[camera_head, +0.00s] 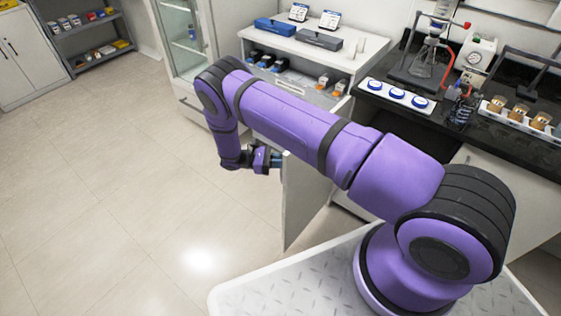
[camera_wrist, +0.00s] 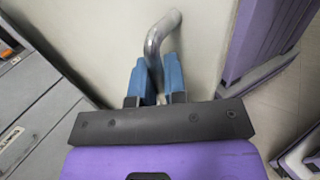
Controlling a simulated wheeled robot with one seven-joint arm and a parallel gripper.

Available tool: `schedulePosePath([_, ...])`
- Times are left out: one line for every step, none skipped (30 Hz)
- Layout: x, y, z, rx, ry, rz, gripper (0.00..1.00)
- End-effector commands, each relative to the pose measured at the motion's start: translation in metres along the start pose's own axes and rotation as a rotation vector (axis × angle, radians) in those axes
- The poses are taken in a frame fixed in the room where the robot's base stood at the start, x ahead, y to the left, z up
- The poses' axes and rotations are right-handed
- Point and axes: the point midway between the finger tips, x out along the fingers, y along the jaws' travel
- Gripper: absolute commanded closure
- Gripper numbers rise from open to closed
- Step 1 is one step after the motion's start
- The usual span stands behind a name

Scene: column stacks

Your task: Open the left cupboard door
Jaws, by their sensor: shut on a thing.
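A pale cupboard door (camera_head: 300,205) stands swung out from the cabinet, seen at a steep angle below my arm in the head view. I cannot tell from its hinges, hidden behind my arm, whether it is the left one. Its flat face (camera_wrist: 100,40) fills the top of the wrist view. A curved metal bar handle (camera_wrist: 163,32) stands out from it. My gripper (camera_wrist: 154,80) has its blue fingers shut on either side of this handle. In the head view my gripper (camera_head: 277,160) meets the door near its upper left edge.
A white bench (camera_head: 345,62) with boxes and tablets stands behind my arm, an open shelf of small bottles beneath. A black-topped bench (camera_head: 460,125) with lab glassware is at the right. Tiled floor (camera_head: 110,180) at the left is clear.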

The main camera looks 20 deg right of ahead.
Motion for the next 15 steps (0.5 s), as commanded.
schedulePosePath([0.0008, 0.0005, -0.0006, -0.002, 0.001, 0.000, 1.00])
schedulePosePath([0.0008, 0.0006, -0.0006, -0.002, 0.001, 0.000, 1.00])
schedulePosePath([0.0009, 0.0006, -0.0006, -0.002, 0.001, 0.000, 1.00])
schedulePosePath([0.0009, 0.0006, -0.0006, -0.002, 0.001, 0.000, 1.00])
schedulePosePath([0.0009, 0.0006, -0.0005, -0.002, 0.001, 0.000, 1.00])
schedulePosePath([0.0009, 0.0007, -0.0005, -0.002, 0.001, 0.000, 0.83])
schedulePosePath([0.0009, 0.0007, -0.0005, -0.002, 0.001, 0.000, 0.76])
schedulePosePath([0.0009, 0.0007, -0.0005, -0.002, 0.001, 0.000, 0.69])
schedulePosePath([0.0008, 0.0006, -0.0004, -0.001, 0.001, 0.000, 0.64])
schedulePosePath([0.0008, 0.0006, -0.0003, -0.001, 0.001, 0.000, 0.64])
schedulePosePath([0.0007, 0.0005, -0.0003, -0.001, 0.001, 0.000, 0.64])
schedulePosePath([0.0006, 0.0005, -0.0002, -0.001, 0.001, 0.000, 0.64])
schedulePosePath([0.0006, 0.0005, -0.0002, -0.001, 0.000, 0.000, 0.64])
schedulePosePath([0.0006, 0.0005, -0.0002, -0.001, 0.000, 0.000, 0.64])
schedulePosePath([0.0005, 0.0004, -0.0001, -0.001, 0.000, 0.000, 0.64])
